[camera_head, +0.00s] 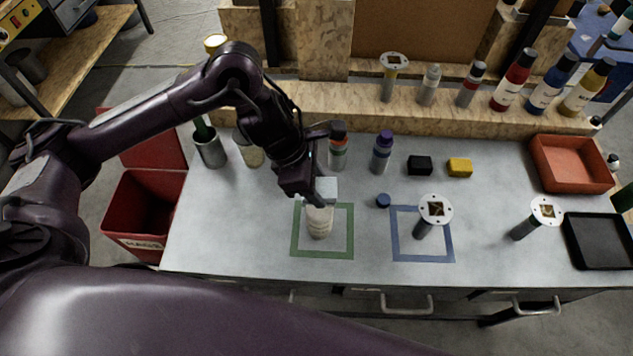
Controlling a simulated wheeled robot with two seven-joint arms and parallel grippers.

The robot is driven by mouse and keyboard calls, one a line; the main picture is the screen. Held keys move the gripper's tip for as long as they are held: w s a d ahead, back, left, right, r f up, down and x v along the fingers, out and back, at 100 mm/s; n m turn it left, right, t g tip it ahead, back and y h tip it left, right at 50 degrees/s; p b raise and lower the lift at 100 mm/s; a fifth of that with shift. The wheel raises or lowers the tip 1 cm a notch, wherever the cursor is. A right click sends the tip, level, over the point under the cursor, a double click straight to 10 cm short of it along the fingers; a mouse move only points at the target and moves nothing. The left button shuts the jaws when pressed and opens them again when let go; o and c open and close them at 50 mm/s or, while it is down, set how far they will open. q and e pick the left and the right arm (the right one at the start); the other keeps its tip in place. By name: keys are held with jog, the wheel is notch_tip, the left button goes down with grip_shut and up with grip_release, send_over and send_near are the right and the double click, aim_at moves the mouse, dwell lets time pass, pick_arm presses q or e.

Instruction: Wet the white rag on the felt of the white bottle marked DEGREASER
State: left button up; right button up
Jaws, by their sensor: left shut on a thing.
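My left gripper (318,192) reaches in from the left, pointing down, over the green square outline (323,256) on the bench. It is shut on a white piece that looks like the white rag (328,186). Directly below stands a whitish bottle (320,222), upright inside the green outline. The rag is at the bottle's top and appears to touch it; the gripper and rag hide the felt. I cannot read any marking on the bottle from here. My right gripper is out of view.
A blue cap (383,200) lies right of the bottle, near a flanged post (424,226) in a blue outline. Behind stand a red-labelled bottle (338,152) and a purple-capped bottle (381,157). Black (420,165) and yellow (460,167) blocks lie right. A red bin (140,212) stands left.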

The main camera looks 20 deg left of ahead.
pick_arm(q)
jog(key=shift+s, duration=0.1)
dwell(0.5)
notch_tip(320, 180, up, 7)
jog(key=p, duration=0.5)
jog(key=shift+p, duration=0.4)
jog(key=shift+f, duration=0.1)
dwell(0.4)
